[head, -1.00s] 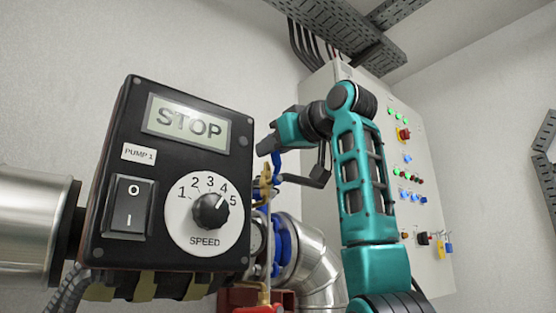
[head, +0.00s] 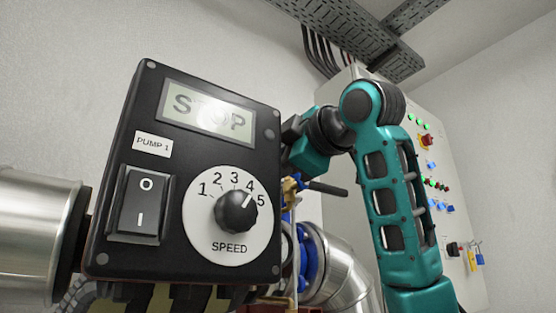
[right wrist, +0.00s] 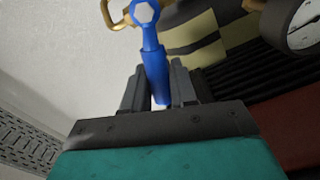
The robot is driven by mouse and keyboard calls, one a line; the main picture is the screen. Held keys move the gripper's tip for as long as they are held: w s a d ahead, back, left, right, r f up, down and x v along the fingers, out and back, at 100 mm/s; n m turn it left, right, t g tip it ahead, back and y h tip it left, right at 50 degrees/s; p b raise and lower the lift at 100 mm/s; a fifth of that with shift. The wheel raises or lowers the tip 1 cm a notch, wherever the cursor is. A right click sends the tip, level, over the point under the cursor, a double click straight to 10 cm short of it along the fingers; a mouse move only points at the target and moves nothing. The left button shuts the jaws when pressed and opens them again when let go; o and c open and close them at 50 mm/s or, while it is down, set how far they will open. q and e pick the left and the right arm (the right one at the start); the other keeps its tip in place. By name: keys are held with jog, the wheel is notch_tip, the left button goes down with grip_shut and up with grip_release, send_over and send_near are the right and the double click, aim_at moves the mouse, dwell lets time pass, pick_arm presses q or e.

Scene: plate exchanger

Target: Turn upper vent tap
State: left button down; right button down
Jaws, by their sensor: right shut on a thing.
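The upper vent tap has a blue lever handle (right wrist: 153,62) with a hex nut at its top, on brass fittings, in the right wrist view. My right gripper (right wrist: 159,82) is shut on this handle, with one grey finger on each side of it. In the head view my right gripper (head: 292,130) is at the right edge of the pump box, which partly hides it. Brass tap parts (head: 290,190) show just below it. My left gripper is in neither view.
The black pump box (head: 160,230) with STOP display, rocker switch and speed dial fills the left foreground. Silver pipes (head: 338,265) run below my right arm. A grey control cabinet (head: 455,225) stands behind it. A gauge (right wrist: 300,25) is near the tap in the wrist view.

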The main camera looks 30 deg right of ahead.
jog(key=shift+a+f+n+p, duration=0.2)
jog(key=shift+f+n, duration=0.4)
jog(key=shift+n, duration=0.4)
jog(key=shift+a+f+n+p, duration=0.1)
jog(key=shift+f+n+p, duration=0.1)
jog(key=shift+f+n, duration=0.6)
jog(key=shift+r+n, duration=0.15)
jog(key=shift+n, duration=0.15)
jog(key=c, duration=1)
grip_release()
jog(key=shift+s+r, duration=0.1)
jog(key=shift+s, duration=0.1)
jog(key=s, duration=0.4)
jog(key=s+b, duration=0.1)
jog(key=s, duration=0.3)
jog(key=s+d+b, duration=0.1)
jog(key=s, duration=0.3)
jog(key=shift+s, duration=0.3)
